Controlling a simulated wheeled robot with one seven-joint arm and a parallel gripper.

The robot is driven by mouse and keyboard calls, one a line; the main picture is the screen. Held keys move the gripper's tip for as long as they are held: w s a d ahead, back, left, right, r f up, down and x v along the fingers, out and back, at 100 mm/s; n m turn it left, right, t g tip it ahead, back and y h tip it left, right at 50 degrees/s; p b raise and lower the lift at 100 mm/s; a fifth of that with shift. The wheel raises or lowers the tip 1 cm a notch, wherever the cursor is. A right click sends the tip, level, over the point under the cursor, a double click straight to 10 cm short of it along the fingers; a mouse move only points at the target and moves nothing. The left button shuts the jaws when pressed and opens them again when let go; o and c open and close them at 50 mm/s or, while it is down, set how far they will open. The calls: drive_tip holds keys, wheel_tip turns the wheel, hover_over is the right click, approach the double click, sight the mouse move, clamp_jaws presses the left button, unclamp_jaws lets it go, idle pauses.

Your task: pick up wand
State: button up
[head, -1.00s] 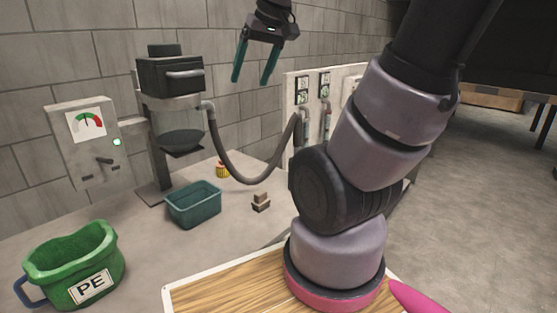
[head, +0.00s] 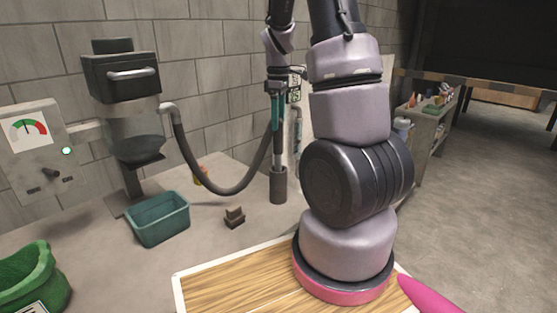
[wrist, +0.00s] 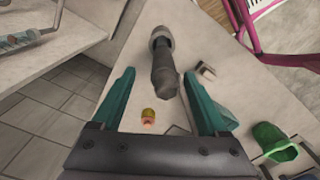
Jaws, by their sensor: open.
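The wand (head: 279,150) looks like a slim upright tube with its lower end in a dark cylindrical holder (head: 278,187) on the table. The hose rises towards its top, but the joint is hidden by my gripper. My gripper (head: 276,118) points down at the upper part of the wand, with its teal fingers seen nearly edge-on. In the wrist view, the fingers of my gripper (wrist: 160,75) are spread apart. A dark tubular shape, seemingly the wand or hose end (wrist: 165,77), shows between the fingertips. I cannot tell whether they touch it.
The hose (head: 205,178) sags from the hopper machine (head: 122,75). A teal crate (head: 158,219) and small brown blocks (head: 235,216) sit on the table, with a green bin (head: 35,278) at lower left. A wooden-topped board (head: 225,287) is in front. A shelf (head: 428,135) stands right.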

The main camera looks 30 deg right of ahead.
sight(278, 137)
drive_tip(key=shift+s+a+f, duration=0.1)
drive_tip(key=shift+f, duration=1.5)
drive_tip(key=shift+s+a+f, duration=0.1)
drive_tip(key=shift+f, duration=1.45)
clamp_jaws()
